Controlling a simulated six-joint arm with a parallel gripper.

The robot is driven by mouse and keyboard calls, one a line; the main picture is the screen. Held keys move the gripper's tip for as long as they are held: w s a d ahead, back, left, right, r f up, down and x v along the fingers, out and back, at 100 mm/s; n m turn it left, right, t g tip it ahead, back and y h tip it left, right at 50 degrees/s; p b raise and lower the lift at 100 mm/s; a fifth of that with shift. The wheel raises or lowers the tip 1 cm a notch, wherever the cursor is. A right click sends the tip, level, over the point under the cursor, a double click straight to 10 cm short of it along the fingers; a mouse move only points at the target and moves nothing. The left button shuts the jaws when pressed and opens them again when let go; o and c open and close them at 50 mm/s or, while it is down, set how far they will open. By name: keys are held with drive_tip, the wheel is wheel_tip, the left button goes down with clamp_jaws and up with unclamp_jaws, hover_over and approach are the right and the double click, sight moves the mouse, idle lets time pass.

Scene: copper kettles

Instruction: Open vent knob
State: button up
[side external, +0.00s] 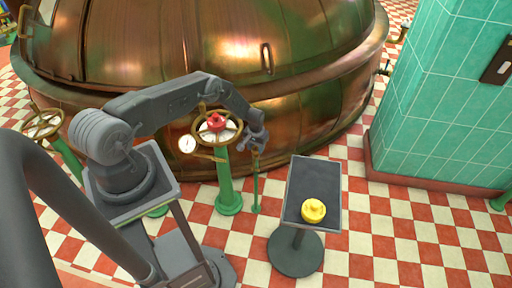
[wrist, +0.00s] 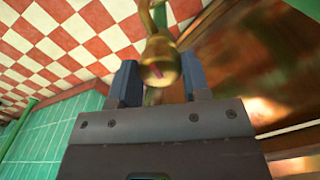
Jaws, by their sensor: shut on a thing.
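A brass knob (wrist: 160,58) with a small reddish mark shows in the wrist view, on a brass pipe that runs up out of the picture. My gripper (wrist: 160,84) has its two dark fingers on either side of the knob, shut on it. In the side external view my gripper (side external: 257,142) is at the top of a thin green post (side external: 256,187), just right of a handwheel valve. The knob itself is mostly hidden by my gripper there.
The brass handwheel with a red centre (side external: 216,122) stands close left on a green column (side external: 224,180). A copper kettle (side external: 300,110) rises behind. A dark stand (side external: 314,175) holds a yellow knob-like piece (side external: 313,211) at right. A green tiled wall (side external: 440,100) stands further right.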

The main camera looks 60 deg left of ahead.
sight(256, 148)
drive_tip(key=shift+n, duration=2.3)
drive_tip(key=shift+c, duration=0.2)
drive_tip(key=o, duration=0.9)
drive_tip(key=shift+o, duration=0.2)
wheel_tip(256, 148, up, 14)
drive_tip(key=shift+f, duration=0.1)
